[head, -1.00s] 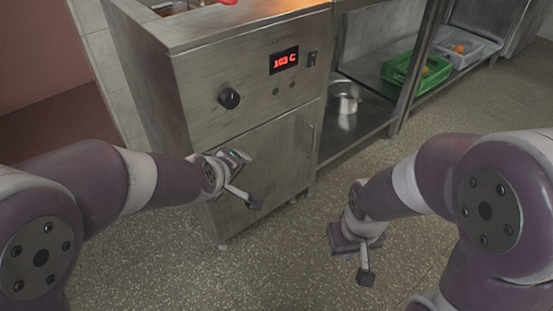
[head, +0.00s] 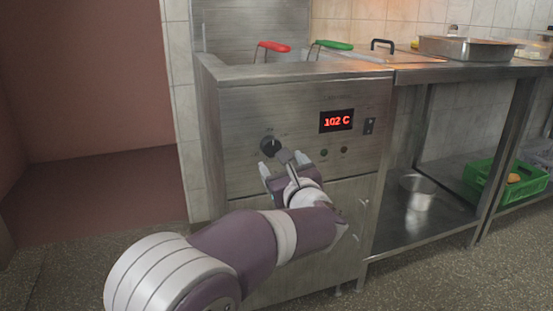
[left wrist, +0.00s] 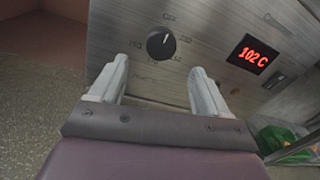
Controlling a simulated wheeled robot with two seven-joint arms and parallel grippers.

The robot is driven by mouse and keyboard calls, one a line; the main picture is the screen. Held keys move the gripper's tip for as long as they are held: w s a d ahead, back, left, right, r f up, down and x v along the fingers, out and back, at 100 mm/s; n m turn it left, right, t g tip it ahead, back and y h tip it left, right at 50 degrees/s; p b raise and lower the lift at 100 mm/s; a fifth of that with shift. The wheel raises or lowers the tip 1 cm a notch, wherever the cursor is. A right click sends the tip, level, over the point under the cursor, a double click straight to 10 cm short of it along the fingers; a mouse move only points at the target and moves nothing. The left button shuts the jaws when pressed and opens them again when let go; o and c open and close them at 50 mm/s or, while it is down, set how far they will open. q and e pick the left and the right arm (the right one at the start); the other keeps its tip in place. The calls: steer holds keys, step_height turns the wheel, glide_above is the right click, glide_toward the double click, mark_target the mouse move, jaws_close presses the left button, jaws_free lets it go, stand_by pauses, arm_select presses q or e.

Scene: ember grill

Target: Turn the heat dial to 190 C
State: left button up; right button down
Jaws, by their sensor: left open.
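The black heat dial (head: 270,146) is on the upper left of the steel fryer's front panel. In the left wrist view the dial (left wrist: 161,44) shows a white pointer line and printed marks around it, too small to read surely. The red display (head: 337,121) reads 102 C; it also shows in the left wrist view (left wrist: 252,54). My left gripper (head: 276,163) is open just below the dial, its fingers pointing up at it. In the left wrist view the dial lies beyond and between the spread fingertips (left wrist: 160,65), apart from them. My right gripper is not in view.
A black switch (head: 369,126) and two small round buttons (head: 333,152) are by the display. Red (head: 273,46) and green (head: 333,44) basket handles rise above the fryer. A steel pot (head: 418,192) and green crate (head: 493,180) are on the lower shelf at right.

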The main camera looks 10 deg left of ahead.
mark_target(273, 150)
arm_select(q)
steer(key=b+x, duration=0.1)
steer(key=x, duration=0.6)
steer(key=shift+w+a, duration=0.1)
steer(key=shift+w, duration=0.05)
steer(key=c, duration=1)
steer(key=shift+c, duration=0.2)
steer(key=shift+m, duration=0.3)
